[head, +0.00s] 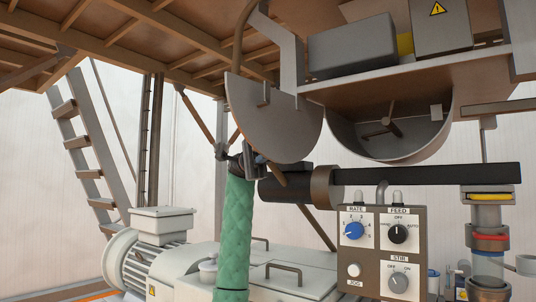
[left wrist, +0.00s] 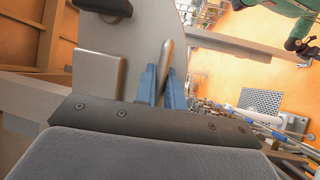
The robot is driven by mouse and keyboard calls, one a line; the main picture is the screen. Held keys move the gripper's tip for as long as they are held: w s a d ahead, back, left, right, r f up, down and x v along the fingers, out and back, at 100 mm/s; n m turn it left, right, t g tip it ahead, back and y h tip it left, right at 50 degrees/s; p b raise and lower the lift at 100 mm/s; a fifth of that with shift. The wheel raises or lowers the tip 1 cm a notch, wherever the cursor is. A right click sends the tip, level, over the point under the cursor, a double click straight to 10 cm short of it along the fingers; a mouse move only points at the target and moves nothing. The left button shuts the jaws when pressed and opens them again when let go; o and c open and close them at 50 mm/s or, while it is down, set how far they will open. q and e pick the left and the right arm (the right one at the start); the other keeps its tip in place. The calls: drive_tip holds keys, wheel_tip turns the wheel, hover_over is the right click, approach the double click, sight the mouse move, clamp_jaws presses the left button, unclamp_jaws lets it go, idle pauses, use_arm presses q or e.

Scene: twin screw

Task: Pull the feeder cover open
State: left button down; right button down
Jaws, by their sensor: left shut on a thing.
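The feeder cover (head: 285,125) is a grey half-round plate. It hangs swung out to the left of the open feeder trough (head: 365,138), whose inside and stirrer (head: 390,122) show. My left gripper (head: 259,160), at the end of a green-sleeved arm, is at the cover's lower left edge. In the left wrist view my blue left fingers (left wrist: 163,88) are shut on the cover's thin handle (left wrist: 166,55), against the grey cover plate (left wrist: 120,40). A green-sleeved part with a dark end, seemingly my right gripper (left wrist: 297,45), shows top right there; its finger state is unclear.
A dark horizontal tube (head: 430,178) runs below the trough. A control box (head: 381,250) with knobs stands under it. A cream machine (head: 170,262) lies low behind my left arm. A ladder (head: 85,150) and open space are at the left.

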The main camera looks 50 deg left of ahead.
use_arm(q)
drive_tip(key=shift+a, duration=0.1)
use_arm(e)
drive_tip(key=shift+a+f, duration=0.1)
drive_tip(key=shift+a, duration=0.05)
use_arm(q)
drive_tip(key=c, duration=1.7)
unclamp_jaws()
drive_tip(key=shift+o, duration=1)
drive_tip(key=shift+w, duration=0.1)
use_arm(e)
drive_tip(key=shift+w, duration=0.15)
